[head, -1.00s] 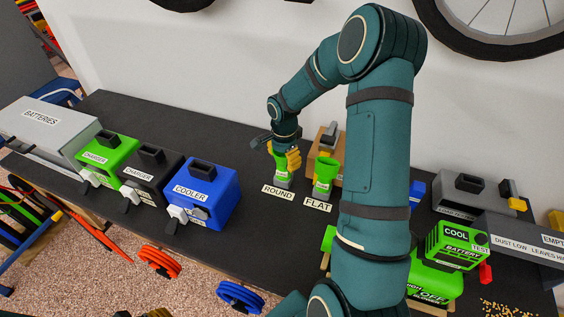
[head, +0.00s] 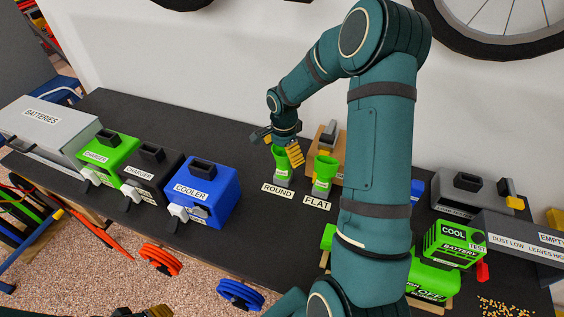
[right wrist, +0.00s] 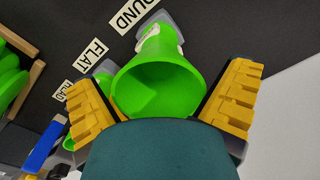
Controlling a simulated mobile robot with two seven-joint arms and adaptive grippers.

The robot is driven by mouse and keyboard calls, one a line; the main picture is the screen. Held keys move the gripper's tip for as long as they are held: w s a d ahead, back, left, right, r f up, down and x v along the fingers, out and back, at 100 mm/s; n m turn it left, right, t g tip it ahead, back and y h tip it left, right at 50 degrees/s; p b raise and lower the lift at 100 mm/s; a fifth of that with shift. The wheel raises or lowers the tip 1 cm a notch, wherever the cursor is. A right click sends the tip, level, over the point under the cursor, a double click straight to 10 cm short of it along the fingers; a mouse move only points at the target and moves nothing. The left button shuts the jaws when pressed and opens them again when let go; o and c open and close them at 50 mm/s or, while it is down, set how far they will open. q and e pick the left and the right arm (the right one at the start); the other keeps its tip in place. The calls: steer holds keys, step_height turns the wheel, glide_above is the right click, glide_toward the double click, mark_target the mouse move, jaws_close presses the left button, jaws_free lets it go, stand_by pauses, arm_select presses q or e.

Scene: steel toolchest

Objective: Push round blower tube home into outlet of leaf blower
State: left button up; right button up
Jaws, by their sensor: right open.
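The round blower tube (head: 281,160) is a green flared piece standing in a grey holder behind the ROUND label (head: 277,190). In the right wrist view its wide open mouth (right wrist: 158,88) faces the camera. My right gripper (head: 287,152) is open just above the tube, with its yellow fingers (right wrist: 226,100) on either side of the mouth and apart from each other. The flat tube (head: 325,170) stands to the right behind the FLAT label (head: 317,202). The leaf blower (head: 432,282) is green and partly hidden by my right arm. Its outlet is not clearly visible.
A blue cooler (head: 203,193), a black charger (head: 150,178) and a green charger (head: 108,158) stand on the left. A green battery (head: 455,246) and a grey box (head: 470,194) are on the right. Bare black tabletop lies around the labels.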

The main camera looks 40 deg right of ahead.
step_height(320, 180, up, 12)
steer(key=shift+f, duration=0.2)
